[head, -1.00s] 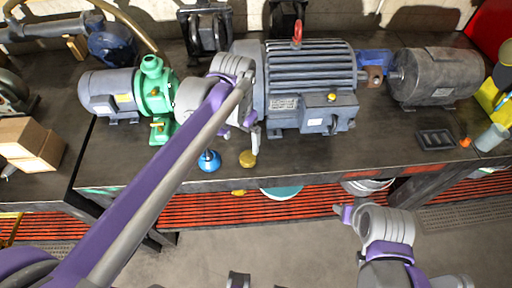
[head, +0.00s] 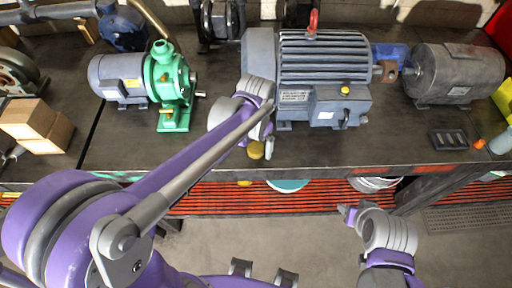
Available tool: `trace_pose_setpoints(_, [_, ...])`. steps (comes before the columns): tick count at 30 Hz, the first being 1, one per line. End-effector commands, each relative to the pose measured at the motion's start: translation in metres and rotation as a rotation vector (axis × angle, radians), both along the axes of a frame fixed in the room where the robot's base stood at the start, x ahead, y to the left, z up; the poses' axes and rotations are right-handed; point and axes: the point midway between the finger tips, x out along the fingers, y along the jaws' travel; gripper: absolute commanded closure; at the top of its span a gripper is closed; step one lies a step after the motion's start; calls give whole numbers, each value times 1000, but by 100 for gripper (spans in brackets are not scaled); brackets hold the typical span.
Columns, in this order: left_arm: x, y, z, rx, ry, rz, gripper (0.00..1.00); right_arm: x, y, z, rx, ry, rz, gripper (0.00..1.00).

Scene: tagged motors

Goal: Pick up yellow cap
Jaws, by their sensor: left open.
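The yellow cap (head: 257,150) lies near the front edge of the dark workbench, in front of the large grey-blue motor. My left gripper (head: 262,144) is open right at the cap, with a finger at its right side. My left arm and wrist hide part of the gripper, and I cannot tell whether the fingers touch the cap. My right gripper (head: 346,213) is low in front of the bench, away from the cap. Its fingers are too small and overlapped to tell their opening.
The large motor (head: 322,75) stands just behind my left gripper. A green pump (head: 170,85) with a grey motor is to the left. A dark grey motor (head: 455,75) and a small black tray (head: 449,139) are to the right. Cardboard boxes (head: 37,124) sit far left.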

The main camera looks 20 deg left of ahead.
Motion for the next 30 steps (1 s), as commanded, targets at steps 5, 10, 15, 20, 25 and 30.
trace_pose_setpoints(5, [0, 0, -6, 0, 0, 0, 0, 0, 0, -1, 0, 0, 0, 45])
trace_pose_setpoints(10, [0, 0, -5, 0, 0, 0, 9, 0, 0, 0, 0, 0, 0, 45])
trace_pose_setpoints(15, [0, 0, -5, 0, 0, 0, 40, 0, 0, 0, 0, 0, 0, 45])
trace_pose_setpoints(20, [0, 0, -5, 0, 0, 0, 68, 0, 0, -1, 0, 0, 0, 45])
trace_pose_setpoints(25, [0, 0, -5, 0, 0, 0, 87, 0, 0, 0, 0, 0, 0, 45])
trace_pose_setpoints(30, [0, 0, -4, 0, 0, 0, 87, 0, 0, 0, 0, 0, 0, 45])
